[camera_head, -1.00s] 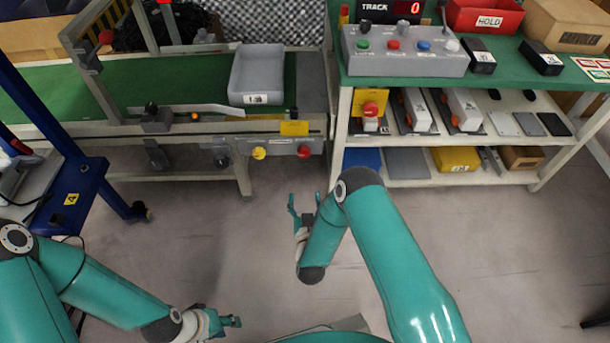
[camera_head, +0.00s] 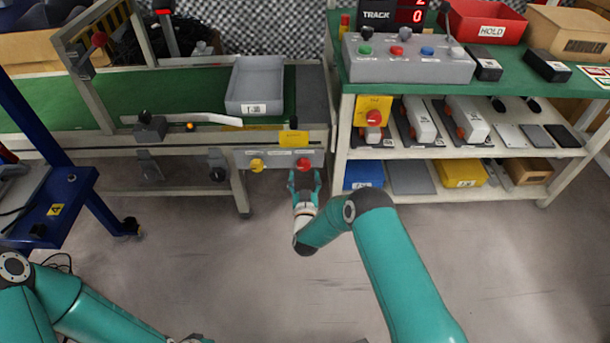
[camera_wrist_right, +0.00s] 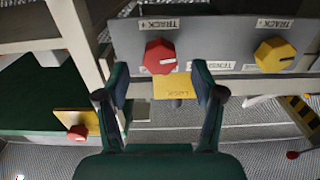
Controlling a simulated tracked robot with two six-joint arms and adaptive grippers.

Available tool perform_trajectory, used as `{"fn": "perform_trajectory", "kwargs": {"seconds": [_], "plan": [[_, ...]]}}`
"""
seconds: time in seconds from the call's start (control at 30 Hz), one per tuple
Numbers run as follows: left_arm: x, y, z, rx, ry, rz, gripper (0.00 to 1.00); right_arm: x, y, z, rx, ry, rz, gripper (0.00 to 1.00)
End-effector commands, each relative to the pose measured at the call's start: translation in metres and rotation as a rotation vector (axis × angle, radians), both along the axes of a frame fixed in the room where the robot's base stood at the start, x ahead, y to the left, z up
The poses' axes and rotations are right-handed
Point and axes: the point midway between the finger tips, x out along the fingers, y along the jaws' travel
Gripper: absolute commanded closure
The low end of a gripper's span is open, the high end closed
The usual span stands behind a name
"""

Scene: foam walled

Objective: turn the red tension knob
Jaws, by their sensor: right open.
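The red knob (camera_head: 303,164) sits on a grey panel (camera_head: 280,158) at the conveyor's front, to the right of a yellow knob (camera_head: 257,165). In the right wrist view the red knob (camera_wrist_right: 160,56) has a white mark and lies between the fingertips in the picture, a little above them. The yellow knob (camera_wrist_right: 274,55) is to its right there. My right gripper (camera_head: 304,178) is open just in front of the red knob; its fingers (camera_wrist_right: 160,80) are spread and empty. I cannot tell whether they touch the knob.
A yellow labelled plate (camera_head: 294,139) is above the red knob. A grey bin (camera_head: 255,86) stands on the green conveyor. A shelf unit (camera_head: 341,150) with boxes is close on the right. A blue cart (camera_head: 55,205) is at left. The floor before the panel is clear.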

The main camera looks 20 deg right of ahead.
Motion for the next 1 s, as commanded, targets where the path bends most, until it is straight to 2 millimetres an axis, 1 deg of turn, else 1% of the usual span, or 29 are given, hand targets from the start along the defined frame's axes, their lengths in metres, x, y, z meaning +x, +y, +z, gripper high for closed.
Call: {"fn": "perform_trajectory", "kwargs": {"seconds": [0.03,0.2,0.33,0.57,0.6,0.67,0.7,0.93,0.97,1.0], "plan": [[0.000,0.000,-0.006,0.000,0.000,0.000,0.60,0.008,-0.003,-0.002,0.000,-0.004,-0.002,0.32],[0.000,0.000,-0.012,0.000,0.000,0.000,0.60,0.025,-0.008,-0.001,0.000,-0.002,-0.001,0.32],[0.000,0.000,-0.013,0.000,0.000,0.000,0.60,0.030,-0.009,0.000,0.001,0.000,-0.001,0.32],[0.000,0.000,-0.013,0.000,0.000,0.000,0.60,0.030,-0.009,0.001,0.001,0.000,-0.001,0.32],[0.000,0.000,-0.013,0.000,0.000,0.000,0.60,0.030,-0.010,0.001,0.001,0.000,-0.001,0.36],[0.000,0.000,-0.013,0.000,0.000,0.000,0.60,0.030,-0.010,0.001,0.001,0.000,-0.001,0.46],[0.000,0.000,-0.013,0.000,0.000,0.000,0.60,0.030,-0.010,0.001,0.001,0.000,-0.001,0.52],[0.000,0.000,-0.013,0.000,0.000,0.000,0.60,0.030,-0.010,0.000,0.001,0.000,-0.002,0.91],[0.000,-0.001,-0.012,0.000,0.000,-0.002,0.60,0.029,-0.014,0.000,0.001,0.000,-0.003,0.92],[0.000,0.000,-0.013,0.000,0.000,0.000,0.60,0.030,-0.012,0.000,0.001,0.000,-0.002,0.92]]}}
